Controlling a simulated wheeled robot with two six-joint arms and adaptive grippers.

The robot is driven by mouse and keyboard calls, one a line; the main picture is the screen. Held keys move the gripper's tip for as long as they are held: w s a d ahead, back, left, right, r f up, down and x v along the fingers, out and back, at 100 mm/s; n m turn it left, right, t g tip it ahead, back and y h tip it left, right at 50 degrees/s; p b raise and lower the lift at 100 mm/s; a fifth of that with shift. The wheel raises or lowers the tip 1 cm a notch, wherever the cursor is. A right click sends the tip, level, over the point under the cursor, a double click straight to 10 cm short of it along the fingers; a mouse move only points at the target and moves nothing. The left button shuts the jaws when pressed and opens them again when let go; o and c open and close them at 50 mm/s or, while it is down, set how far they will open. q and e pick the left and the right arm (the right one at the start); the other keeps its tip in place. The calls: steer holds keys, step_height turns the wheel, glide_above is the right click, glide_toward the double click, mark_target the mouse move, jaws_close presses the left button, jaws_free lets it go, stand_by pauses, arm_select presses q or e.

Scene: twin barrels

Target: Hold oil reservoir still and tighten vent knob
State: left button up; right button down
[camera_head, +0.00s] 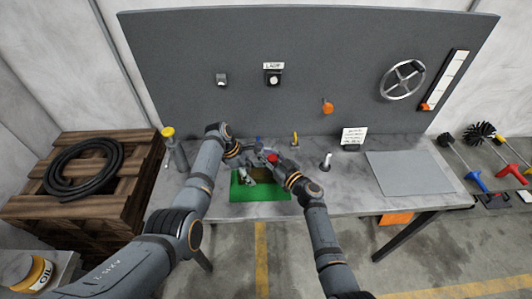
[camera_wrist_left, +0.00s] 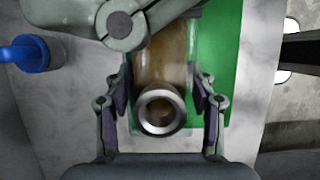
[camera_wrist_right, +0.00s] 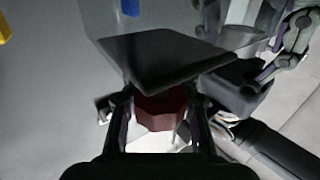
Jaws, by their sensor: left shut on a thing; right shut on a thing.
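The oil reservoir (camera_wrist_left: 165,62) is a clear amber cylinder with a metal ring at its near end in the left wrist view. It lies over a green mat (camera_head: 262,194). My left gripper (camera_wrist_left: 160,88) has its fingers on both sides of the reservoir and is shut on it. The vent knob (camera_wrist_right: 160,112) is dark red and faceted in the right wrist view, and it shows as a small red spot in the head view (camera_head: 272,157). My right gripper (camera_wrist_right: 160,98) is shut on this knob. The grippers hide most of the reservoir in the head view.
Both grippers work close together on the grey bench. A grey bottle with a yellow cap (camera_head: 174,148) stands left, a bent metal pipe (camera_head: 326,160) right. A blue handle (camera_wrist_left: 30,53) is near the reservoir. A flat grey panel (camera_head: 408,172) lies clear at the right.

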steer(key=c, duration=1.3)
jaws_free()
steer(key=shift+o, duration=0.2)
steer(key=v, duration=1.2)
steer(key=shift+o, duration=0.2)
